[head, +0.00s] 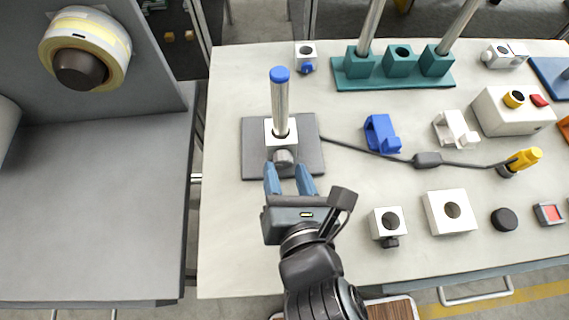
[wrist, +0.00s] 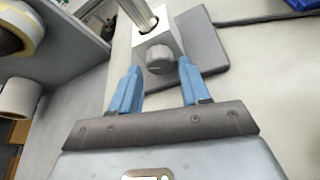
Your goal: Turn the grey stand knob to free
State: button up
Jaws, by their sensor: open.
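The grey stand knob (head: 284,157) sticks out of the front of a white block (head: 272,132) on an upright metal post with a blue cap (head: 280,92). The post stands on a dark grey base plate (head: 255,165). The knob also shows in the wrist view (wrist: 160,58), with a ridged rim, below the white block. My gripper (head: 290,170) is open, its two blue fingers pointing at the knob from the front. In the wrist view the fingertips (wrist: 160,68) lie to either side of the knob with gaps; I cannot tell whether they reach around it.
A blue bracket (head: 381,134) and a cable with an inline switch (head: 427,159) lie right of the stand. White blocks (head: 450,211) stand on the table at front right. A teal rack (head: 393,84) with metal rods is behind. The table's left strip is clear.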

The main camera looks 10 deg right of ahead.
jog(key=shift+x, duration=0.9)
jog(key=c, duration=0.8)
